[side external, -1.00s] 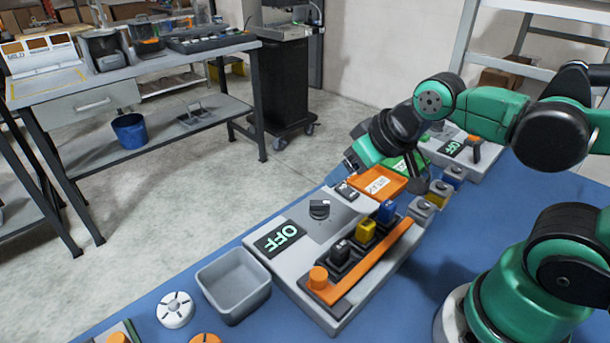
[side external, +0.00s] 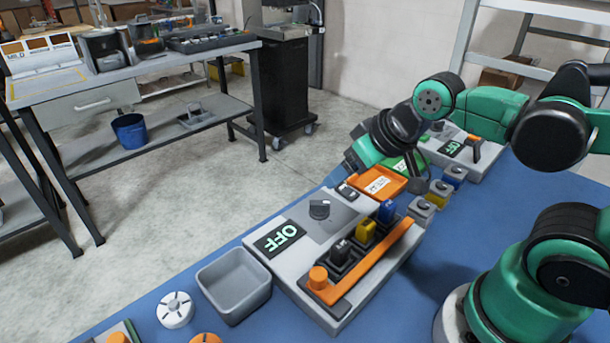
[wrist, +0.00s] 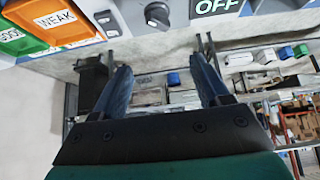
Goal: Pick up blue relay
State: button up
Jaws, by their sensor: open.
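The blue relay (side external: 386,211) stands upright in the right-hand end of a row on the grey dispenser panel (side external: 290,285) in the side external view. It is beside a yellow relay (side external: 366,230) and a black one (side external: 340,250). My gripper (side external: 346,172) is above the far edge of the panel, left of and behind the blue relay, apart from it. In the wrist view my gripper (wrist: 158,68) has its two blue fingers spread with nothing between them. The relay row cannot be made out in the wrist view.
An orange bar (side external: 370,262) runs along the front of the relay row. A grey bin (side external: 233,285) is left of the panel. The blue table (side external: 440,265) is clear in front.

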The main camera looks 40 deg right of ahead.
aim_at(389, 204)
jog(key=s+d+f+g, duration=0.1)
jog(key=d+g, duration=0.1)
jog(key=s+d+f+g, duration=0.1)
jog(key=g, duration=0.1)
jog(key=s+d+g, duration=0.1)
jog(key=d+g, duration=0.1)
jog(key=shift+s+d+f, duration=0.3)
jog(key=shift+f, duration=0.1)
jog(key=shift+s+d+f+g, duration=0.1)
jog(key=shift+s+d+g, duration=0.15)
jog(key=shift+g, duration=0.25)
jog(key=shift+f, duration=2.75)
grip_shut()
